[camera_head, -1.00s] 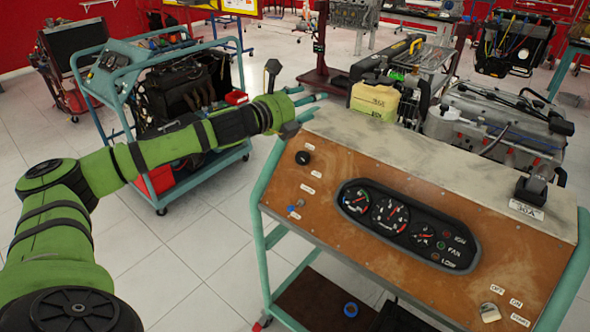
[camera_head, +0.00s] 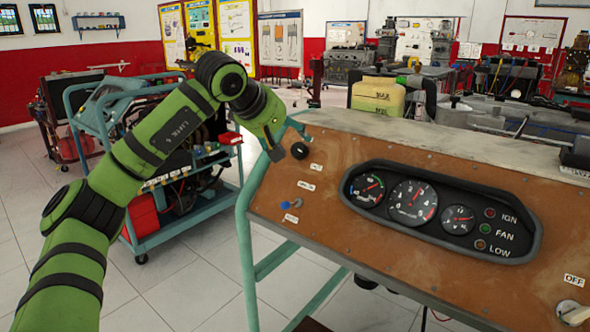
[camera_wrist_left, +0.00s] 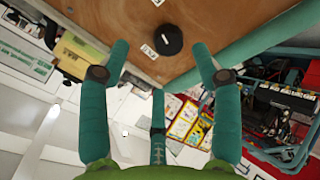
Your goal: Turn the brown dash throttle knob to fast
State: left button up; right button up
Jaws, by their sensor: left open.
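The throttle knob on the brown dash panel (camera_head: 330,220) looks like a round black knob (camera_head: 300,150) near the panel's upper left corner, with small white labels below it. It also shows in the left wrist view (camera_wrist_left: 168,40), beyond the fingertips and between them. My left gripper (camera_head: 276,149) is just left of the knob in the head view. In the left wrist view its teal fingers (camera_wrist_left: 161,48) are spread open with nothing between them, and a gap to the knob seems to remain. My right gripper is not in view.
A blue-tipped switch (camera_head: 290,204) is below the knob. The gauge cluster (camera_head: 440,210) is to its right. A teal frame (camera_head: 250,240) edges the panel. A teal cart (camera_head: 190,215) with an engine stands behind my left arm. The floor between is clear.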

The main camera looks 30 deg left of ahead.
aim_at(296, 148)
pick_arm(q)
jog(key=shift+y, duration=0.4)
jog(key=x, duration=0.4)
jog(key=a+x, duration=0.1)
jog(key=x, duration=0.2)
jog(key=shift+s, duration=0.1)
